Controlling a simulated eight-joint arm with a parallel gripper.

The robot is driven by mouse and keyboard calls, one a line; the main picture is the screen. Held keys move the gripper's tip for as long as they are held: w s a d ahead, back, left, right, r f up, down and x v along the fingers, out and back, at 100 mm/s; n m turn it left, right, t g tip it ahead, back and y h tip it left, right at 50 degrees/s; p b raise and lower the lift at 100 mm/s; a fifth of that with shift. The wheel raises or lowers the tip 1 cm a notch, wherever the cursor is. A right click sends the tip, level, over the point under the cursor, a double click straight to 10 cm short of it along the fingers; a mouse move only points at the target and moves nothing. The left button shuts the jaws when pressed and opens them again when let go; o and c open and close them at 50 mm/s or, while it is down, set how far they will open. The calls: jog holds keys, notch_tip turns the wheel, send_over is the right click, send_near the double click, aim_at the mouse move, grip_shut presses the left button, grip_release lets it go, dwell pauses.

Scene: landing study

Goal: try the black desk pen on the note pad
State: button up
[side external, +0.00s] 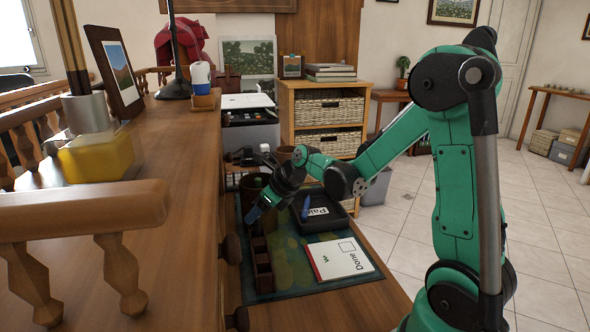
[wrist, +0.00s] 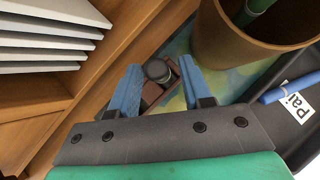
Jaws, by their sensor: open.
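The white note pad (side external: 345,264), with a red edge, a checkbox and the word "Done", lies on the desk mat. My gripper (side external: 258,214) is open and points down over the brown compartment holder (side external: 263,268), left of the pad. In the wrist view, a dark round-ended thing (wrist: 158,71) shows between the open blue fingers, apart from both, at the brown holder (wrist: 152,92). It may be the black desk pen seen end-on; its lower part is hidden. I cannot make out a black pen in the side view.
A black tray (side external: 335,222) labelled "Pai…" holds a blue pen (side external: 306,208). A brown cup (wrist: 232,50) with a green thing (wrist: 252,10) in it stands close to my gripper. A raised wooden ledge (side external: 185,185) borders the desk on the left.

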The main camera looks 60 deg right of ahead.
jog(key=shift+c, duration=0.2)
grip_shut()
jog(key=shift+r, duration=4.3)
